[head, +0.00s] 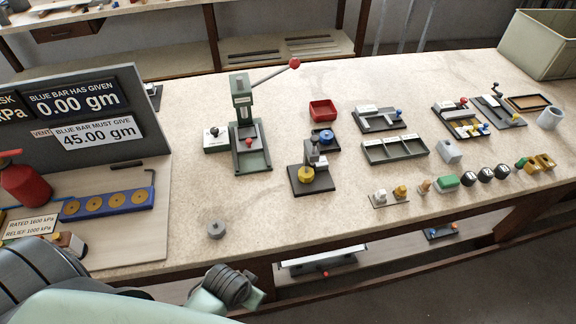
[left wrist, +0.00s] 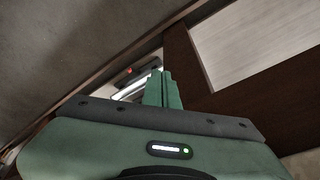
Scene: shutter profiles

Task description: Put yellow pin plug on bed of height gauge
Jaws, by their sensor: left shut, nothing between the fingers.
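A small plate (head: 377,204) on the bench carries a white plug (head: 380,195) and a yellow plug (head: 400,191), which looks like the yellow pin plug. Left of it stands a small dark stand with a post, which looks like the height gauge (head: 323,183); a yellow disc (head: 306,174) lies on its base. In the left wrist view my left gripper (left wrist: 160,76) is shut with nothing between its fingers. It points toward the space under the bench front, well away from the plug. My right gripper is not in view.
A lever press (head: 251,160) stands left of the gauge, with a grey round weight (head: 216,229) in front. Green, black and yellow parts (head: 469,178) line the right front. Trays (head: 394,150) sit behind. The bench front between weight and plug plate is clear.

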